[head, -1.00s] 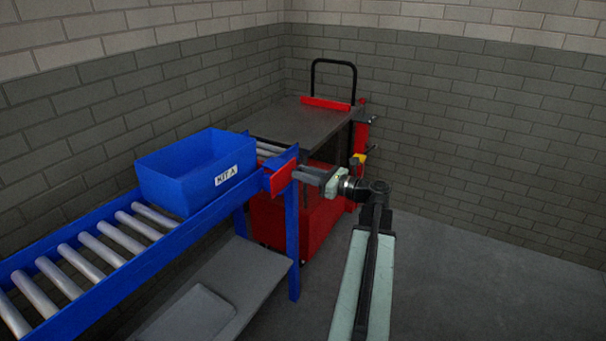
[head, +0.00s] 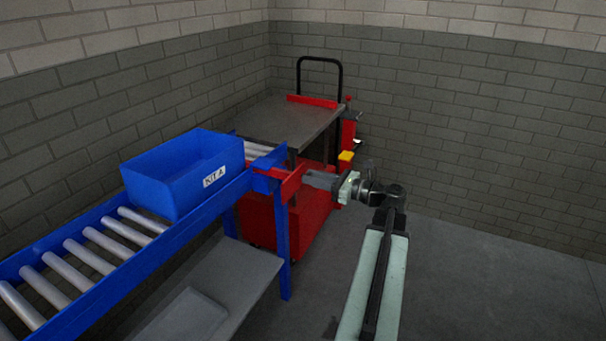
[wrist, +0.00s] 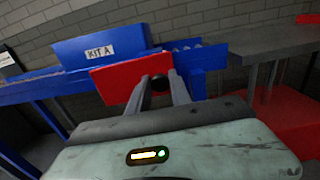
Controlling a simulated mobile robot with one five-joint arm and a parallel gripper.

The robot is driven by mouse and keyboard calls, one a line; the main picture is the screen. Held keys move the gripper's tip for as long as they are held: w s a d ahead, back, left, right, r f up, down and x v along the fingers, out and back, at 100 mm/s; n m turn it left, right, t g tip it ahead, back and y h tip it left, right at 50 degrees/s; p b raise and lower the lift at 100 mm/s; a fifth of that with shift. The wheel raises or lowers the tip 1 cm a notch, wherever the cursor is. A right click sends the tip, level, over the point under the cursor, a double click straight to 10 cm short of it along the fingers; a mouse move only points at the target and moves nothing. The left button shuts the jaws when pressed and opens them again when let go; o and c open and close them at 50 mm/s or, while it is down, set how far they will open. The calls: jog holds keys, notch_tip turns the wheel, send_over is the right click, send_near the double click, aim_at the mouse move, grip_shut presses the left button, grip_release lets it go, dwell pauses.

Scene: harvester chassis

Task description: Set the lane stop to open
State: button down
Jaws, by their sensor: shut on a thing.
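The lane stop is a red plate (head: 291,183) at the end of the blue roller lane (head: 183,238). In the head view it stands out to the right of the lane's end. In the wrist view the red plate (wrist: 122,79) shows broad, with a dark round knob (wrist: 159,82) at its right edge. My gripper (head: 310,179) reaches in from the right and is shut on the lane stop. In the wrist view my gripper's fingers (wrist: 158,88) are on either side of the knob.
A blue bin labelled KIT A (head: 183,172) sits on the rollers just before the lane's end. A cart with a grey top (head: 290,120) and red body stands beyond the lane's end. A grey lower shelf (head: 245,270) lies under the lane. Floor at right is clear.

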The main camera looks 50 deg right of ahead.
jog(key=v, duration=0.3)
jog(key=shift+s+d, duration=0.1)
jog(key=shift+s, duration=0.15)
jog(key=c, duration=1.3)
grip_release()
jog(key=shift+o, duration=0.2)
jog(key=v, duration=0.7)
jog(key=shift+s, duration=0.4)
